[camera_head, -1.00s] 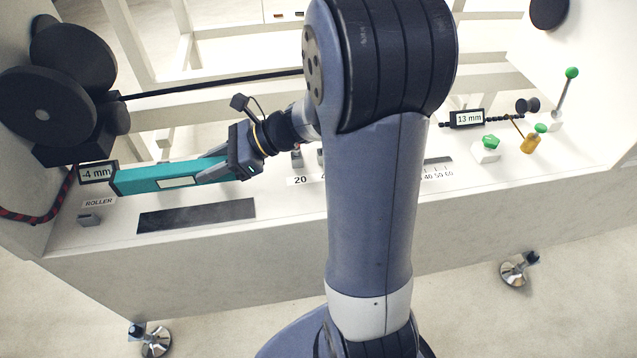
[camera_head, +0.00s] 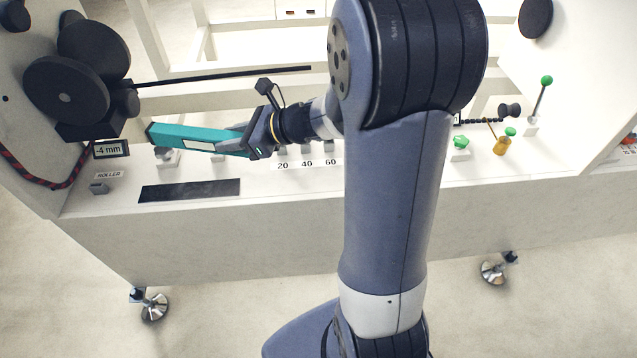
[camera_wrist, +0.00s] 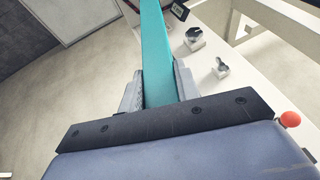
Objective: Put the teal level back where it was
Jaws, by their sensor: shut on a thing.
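In the wrist view the teal level (camera_wrist: 156,55) runs away from between the two fingers of my gripper (camera_wrist: 158,88). A dark flat strip (camera_head: 190,190) lies bare on the white top, in front of and below the level. The level partly covers small fittings behind it.
Black rollers (camera_head: 78,80) stand at the left end, near a "-4 mm" display (camera_head: 110,149) and a ROLLER block (camera_head: 99,188). Number marks (camera_head: 307,163) lie right of the strip. A green knob (camera_head: 460,142) and yellow piece (camera_head: 502,146) stand at the right.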

